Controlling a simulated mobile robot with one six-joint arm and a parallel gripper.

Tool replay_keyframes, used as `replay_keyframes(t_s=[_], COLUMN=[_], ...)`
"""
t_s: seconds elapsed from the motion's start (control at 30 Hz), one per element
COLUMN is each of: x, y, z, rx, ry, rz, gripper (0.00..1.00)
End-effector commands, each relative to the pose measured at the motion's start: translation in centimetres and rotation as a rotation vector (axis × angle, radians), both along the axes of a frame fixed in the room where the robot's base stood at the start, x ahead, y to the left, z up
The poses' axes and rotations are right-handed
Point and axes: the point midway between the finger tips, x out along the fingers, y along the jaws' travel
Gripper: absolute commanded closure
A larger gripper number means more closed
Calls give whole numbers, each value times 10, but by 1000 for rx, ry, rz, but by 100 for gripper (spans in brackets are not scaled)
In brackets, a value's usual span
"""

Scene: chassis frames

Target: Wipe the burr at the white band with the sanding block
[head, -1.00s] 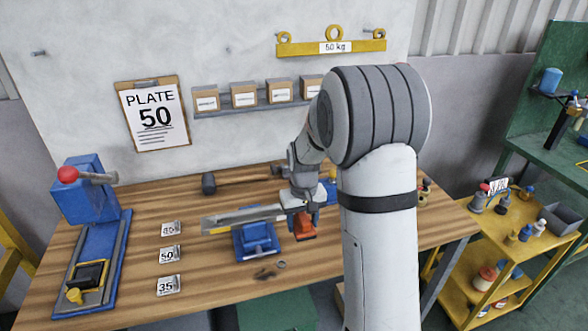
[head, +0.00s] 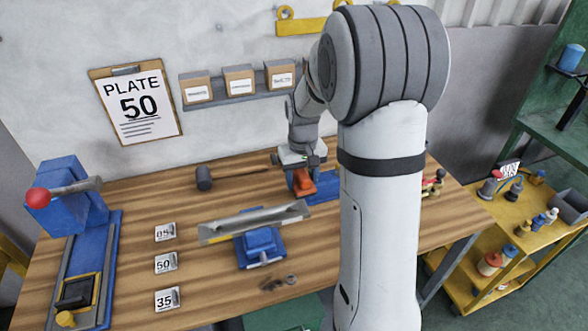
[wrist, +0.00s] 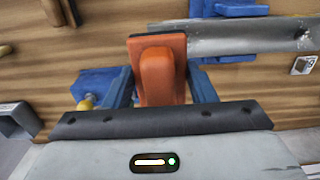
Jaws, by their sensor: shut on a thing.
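The orange sanding block (head: 303,183) is in my gripper (head: 300,180), over the back right part of the bench. In the wrist view the block (wrist: 160,70) sits between the two blue fingers (wrist: 161,85), which are shut on it. A long grey metal piece (head: 280,218) lies across a blue vise (head: 262,245). The block is behind the right half of this piece and appears apart from it. A pale yellowish-white strip (head: 222,238) shows near the piece's left end; I cannot make out a burr. The wrist view shows part of the metal piece (wrist: 230,38).
A dark mallet (head: 204,180) lies at the back of the wooden bench (head: 130,215). Cards marked 85, 50 (head: 165,263) and 35 stand left of the vise. A blue lever press (head: 75,215) is at far left. A yellow cart (head: 480,225) stands right.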

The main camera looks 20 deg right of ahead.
Motion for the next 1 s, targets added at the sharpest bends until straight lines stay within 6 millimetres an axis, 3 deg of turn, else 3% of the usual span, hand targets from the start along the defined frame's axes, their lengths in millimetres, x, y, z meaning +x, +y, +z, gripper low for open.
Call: replay_keyframes(t_s=[0.9,1.0], x=[1,1], y=[10,18], z=[-82,-78], rx=[0,0], ry=[2,0], rz=[20,18], gripper=[71,75])
